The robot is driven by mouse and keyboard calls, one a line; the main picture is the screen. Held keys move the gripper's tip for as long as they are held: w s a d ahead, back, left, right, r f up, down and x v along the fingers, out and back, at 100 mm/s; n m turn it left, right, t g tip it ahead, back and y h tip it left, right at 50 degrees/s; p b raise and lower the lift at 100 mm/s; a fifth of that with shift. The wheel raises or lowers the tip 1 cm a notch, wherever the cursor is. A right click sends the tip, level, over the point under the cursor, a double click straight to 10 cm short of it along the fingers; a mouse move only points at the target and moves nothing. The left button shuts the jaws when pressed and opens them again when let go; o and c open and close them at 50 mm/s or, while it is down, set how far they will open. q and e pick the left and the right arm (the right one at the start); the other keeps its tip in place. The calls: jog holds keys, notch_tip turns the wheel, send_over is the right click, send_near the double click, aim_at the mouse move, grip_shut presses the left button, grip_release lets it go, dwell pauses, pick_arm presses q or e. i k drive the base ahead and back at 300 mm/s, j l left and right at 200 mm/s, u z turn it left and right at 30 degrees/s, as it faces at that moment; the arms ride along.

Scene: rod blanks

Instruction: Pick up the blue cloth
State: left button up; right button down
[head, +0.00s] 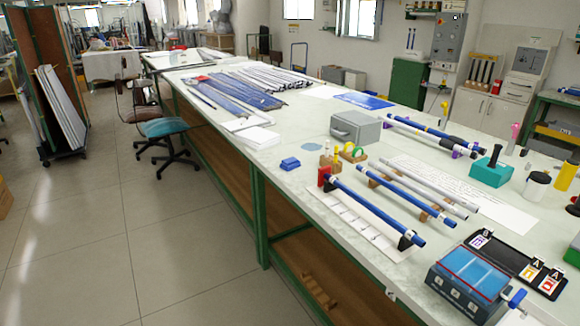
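A small blue block-like thing (290,163), possibly the blue cloth folded up, lies on the near left edge of the long white worktable (268,177). A flat grey-blue patch (303,147) lies just behind it. A flat, brighter blue sheet (365,100) lies farther back near the table's far edge. I cannot tell for sure which of these is the cloth. Neither of my grippers shows in the head view, and nothing is seen touching these things.
A grey metal box (355,128) stands right of the small blue thing. Blue rods (377,211) rest on supports to the right. A blue-lidded case (467,280) is at the near right. A teal chair (165,127) stands left of the table; the left floor is open.

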aim_at(288, 164)
jog(key=i+j, duration=0.25)
jog(key=i, duration=0.2)
jog(key=i+j+u, duration=0.15)
jog(key=i, duration=0.3)
jog(key=j, duration=0.1)
